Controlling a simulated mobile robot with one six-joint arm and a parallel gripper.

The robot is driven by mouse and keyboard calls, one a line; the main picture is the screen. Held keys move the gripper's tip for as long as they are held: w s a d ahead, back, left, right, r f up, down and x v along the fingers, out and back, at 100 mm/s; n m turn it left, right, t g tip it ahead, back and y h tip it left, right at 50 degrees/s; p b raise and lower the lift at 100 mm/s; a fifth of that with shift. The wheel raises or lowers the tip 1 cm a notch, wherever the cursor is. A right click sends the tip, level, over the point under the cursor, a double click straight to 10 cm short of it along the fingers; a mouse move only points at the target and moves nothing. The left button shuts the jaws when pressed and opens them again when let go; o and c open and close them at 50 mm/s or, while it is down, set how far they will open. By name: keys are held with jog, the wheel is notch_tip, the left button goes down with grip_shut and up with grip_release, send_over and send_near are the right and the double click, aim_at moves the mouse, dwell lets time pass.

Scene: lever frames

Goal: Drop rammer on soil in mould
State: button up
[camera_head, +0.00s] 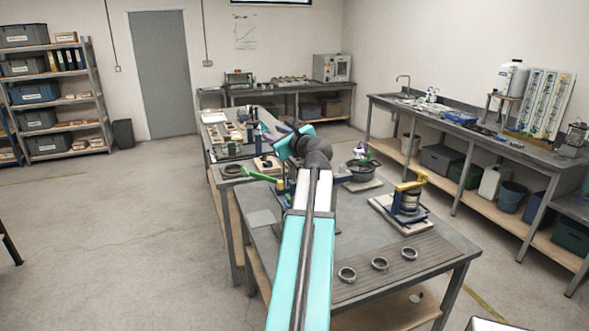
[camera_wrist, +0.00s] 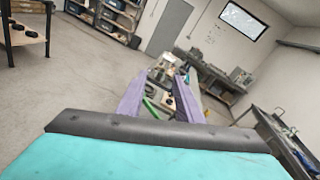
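My gripper (camera_head: 293,130) is raised over the far part of the near workbench in the head view. In the wrist view its two purple fingers (camera_wrist: 166,80) stand apart with no object visibly held. A device with a yellow top and dark body (camera_head: 407,200) stands on a pale tray (camera_head: 381,204) at the right; it may be the mould and rammer, but I cannot tell. My gripper is apart from it. A green bar (camera_head: 258,175) lies left of my arm; something green also shows beyond the fingers in the wrist view (camera_wrist: 151,106). Soil is not discernible.
Several metal rings (camera_head: 379,264) lie on the near bench (camera_head: 440,252). A dark bowl (camera_head: 361,171) stands behind the yellow device. My arm hides the bench middle. A sink counter (camera_head: 470,128) runs along the right wall. The floor at left is clear.

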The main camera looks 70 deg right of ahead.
jog(key=s+a+f+m+h+b, duration=0.25)
jog(key=s+f+m+b, duration=0.2)
jog(key=s+f, duration=0.35)
jog(key=m+g+b, duration=0.1)
jog(key=b, duration=0.1)
send_near(295, 161)
jog(key=v, duration=0.4)
jog(key=shift+w+a+f+h, duration=0.2)
jog(key=shift+w+a+h, duration=0.05)
jog(key=shift+w+d, duration=0.1)
jog(key=shift+p+x, duration=1.7)
jog(key=shift+x, duration=5.1)
jog(key=shift+d+f, duration=0.1)
jog(key=shift+f, duration=0.05)
grip_shut()
